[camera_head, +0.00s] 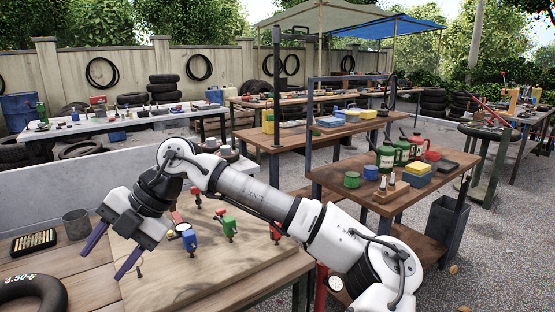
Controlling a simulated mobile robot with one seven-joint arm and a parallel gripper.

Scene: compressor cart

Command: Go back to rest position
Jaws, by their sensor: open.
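My gripper (112,257) is at the left, over the left part of a light wooden board (190,283). Its two purple fingers are spread apart with nothing between them. My white and grey arm reaches from the lower right across the board and hides part of it. On the board stand a green valve-like piece (230,227), a blue piece with a round gauge (188,238) and a small red piece (276,231), right of the fingers. A small dark metal piece (139,271) stands close to the nearer finger; I cannot tell whether they touch.
A grey metal cup (76,224), a tray of brass pieces (33,242) and a black tyre (32,298) lie left of the board. A wooden cart (330,178) with green cans stands at right. Open gravel lies at far right.

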